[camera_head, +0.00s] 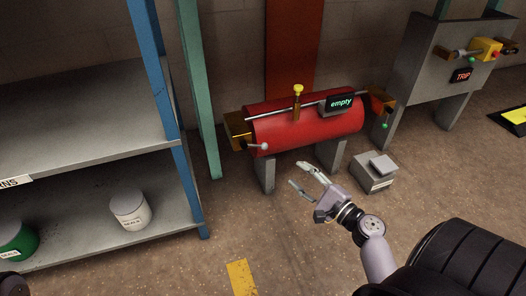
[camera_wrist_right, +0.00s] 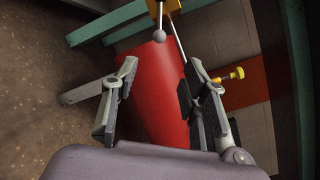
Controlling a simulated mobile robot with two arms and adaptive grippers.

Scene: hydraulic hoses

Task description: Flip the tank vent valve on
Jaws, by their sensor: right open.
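A red tank (camera_head: 310,130) lies level on grey legs, with a display reading "empty" (camera_head: 340,104). A lever with a pale ball end (camera_head: 264,146) sticks out from the yellow fitting (camera_head: 237,128) at its left end; the ball also shows in the right wrist view (camera_wrist_right: 159,35). A brass stem with a yellow knob (camera_head: 298,90) stands on top of the tank. No label shows which of these is the vent valve. My right gripper (camera_head: 297,174) is open and empty, in front of and below the tank. In the wrist view, its fingers (camera_wrist_right: 163,75) frame the tank, apart from the lever.
A grey box (camera_head: 374,172) stands on the floor right of the tank. A shelf rack (camera_head: 90,215) with a white bucket (camera_head: 130,209) and a green one (camera_head: 16,240) is at left. A grey cabinet marked "TRIP" (camera_head: 461,76) stands at right.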

